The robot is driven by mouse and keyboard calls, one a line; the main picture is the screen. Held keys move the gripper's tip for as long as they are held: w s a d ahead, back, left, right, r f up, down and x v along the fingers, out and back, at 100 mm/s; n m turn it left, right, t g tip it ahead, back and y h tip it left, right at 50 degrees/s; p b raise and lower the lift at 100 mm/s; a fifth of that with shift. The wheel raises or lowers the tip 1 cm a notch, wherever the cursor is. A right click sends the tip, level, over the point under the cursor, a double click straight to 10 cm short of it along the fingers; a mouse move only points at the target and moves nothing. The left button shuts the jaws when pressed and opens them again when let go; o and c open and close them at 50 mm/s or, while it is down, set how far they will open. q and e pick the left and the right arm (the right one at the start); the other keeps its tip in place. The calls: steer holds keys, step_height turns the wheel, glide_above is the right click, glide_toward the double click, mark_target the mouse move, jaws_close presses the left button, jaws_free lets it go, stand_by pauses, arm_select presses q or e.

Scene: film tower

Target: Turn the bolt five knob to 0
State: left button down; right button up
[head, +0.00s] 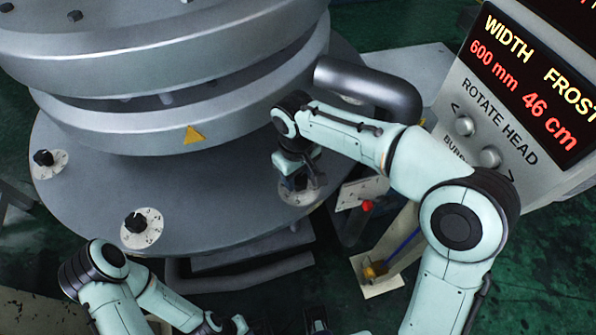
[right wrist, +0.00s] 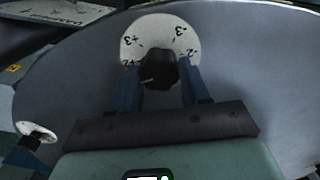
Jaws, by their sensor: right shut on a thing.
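My right gripper (right wrist: 160,90) is shut on a black knob (right wrist: 158,66) in the right wrist view, one blue finger on each side. The knob sits on a round white dial (right wrist: 160,30) with marks +3, +2, -2 and -3 visible; the lower part of the dial, including any 0, is hidden. A pale line on the knob's lower left is too small to read. In the head view my right gripper (head: 300,183) covers this knob over its dial (head: 301,199). No bolt number is readable. My left gripper is barely visible at the bottom edge, its jaws unclear.
Two more black knobs, at the front (head: 138,222) and far left (head: 43,158), sit on dials on the grey round flange (head: 230,205). A thick curved pipe (head: 370,85) passes close behind my right arm. A control panel (head: 500,110) with red readouts stands at the right.

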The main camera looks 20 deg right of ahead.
steer(key=n+p, duration=0.2)
steer(key=n, duration=0.2)
steer(key=shift+r, duration=0.15)
steer(key=n+p, duration=0.2)
steer(key=n, duration=0.2)
steer(key=n+p, duration=0.1)
steer(key=n, duration=0.3)
steer(key=shift+s+p, duration=0.1)
steer(key=shift+p, duration=0.25)
arm_select(q)
steer(key=w+r+p, duration=0.1)
steer(key=w+r, duration=0.3)
steer(key=r, duration=0.4)
steer(key=shift+w+r+t, duration=0.2)
steer(key=shift+r+t, duration=0.05)
steer(key=shift+t, duration=0.05)
arm_select(e)
steer(key=shift+n, duration=1.7)
steer(key=o, duration=1.1)
steer(key=shift+c, duration=0.2)
